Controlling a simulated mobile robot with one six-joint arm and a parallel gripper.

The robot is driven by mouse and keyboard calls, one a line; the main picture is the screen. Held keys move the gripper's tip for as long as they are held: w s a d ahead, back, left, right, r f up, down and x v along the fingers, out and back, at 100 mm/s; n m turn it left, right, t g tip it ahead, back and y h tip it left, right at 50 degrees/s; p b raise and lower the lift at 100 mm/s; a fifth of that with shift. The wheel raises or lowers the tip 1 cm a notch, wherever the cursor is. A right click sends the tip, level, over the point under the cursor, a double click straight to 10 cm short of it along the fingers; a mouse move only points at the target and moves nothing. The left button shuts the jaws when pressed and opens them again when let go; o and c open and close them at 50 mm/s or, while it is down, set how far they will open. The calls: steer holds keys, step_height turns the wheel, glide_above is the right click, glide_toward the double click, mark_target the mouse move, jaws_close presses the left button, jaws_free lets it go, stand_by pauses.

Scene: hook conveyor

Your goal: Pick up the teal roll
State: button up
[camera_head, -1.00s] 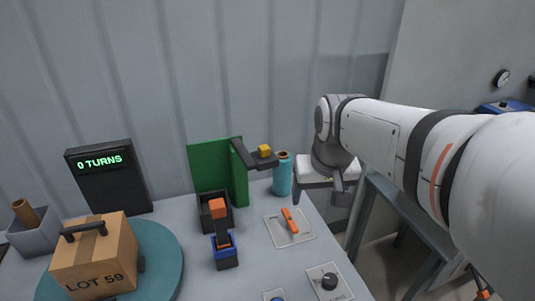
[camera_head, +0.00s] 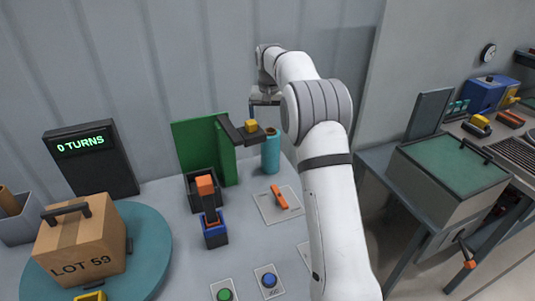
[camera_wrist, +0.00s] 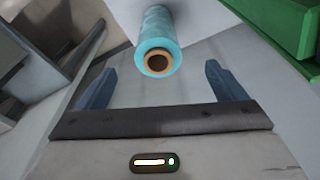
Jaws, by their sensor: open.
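The teal roll (camera_head: 270,152) stands upright near the back right of the grey table, beside the green panel. It has a brown core, which shows end-on in the wrist view, where the roll (camera_wrist: 159,28) is at the top middle. My gripper (camera_wrist: 158,82) is open and empty, with its two fingers apart. In the wrist view the roll appears beyond the fingertips, centred between them but not enclosed. In the head view my gripper (camera_head: 264,98) is above the roll and mostly hidden behind my arm.
The green panel (camera_head: 196,145) and a dark arm with a yellow block (camera_head: 251,126) stand close left of the roll. An orange switch (camera_head: 279,197) lies in front. A box (camera_head: 81,242) sits on the turntable (camera_head: 150,250).

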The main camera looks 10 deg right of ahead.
mark_target(271, 131)
steer(key=w+f, duration=0.2)
steer(key=shift+f, duration=0.35)
steer(key=f, duration=0.2)
steer(key=f+p, duration=0.1)
steer(key=f, duration=0.1)
steer(key=d+f, duration=0.1)
steer(key=f, duration=0.1)
steer(key=shift+w+f, duration=0.1)
steer(key=shift+w, duration=0.2)
steer(key=shift+w+f+p, duration=0.1)
steer(key=shift+f+p, duration=0.2)
steer(key=shift+f, duration=0.25)
steer(key=shift+c, duration=0.5)
steer(key=c, duration=1.8)
steer(key=shift+r, duration=0.1)
jaws_close()
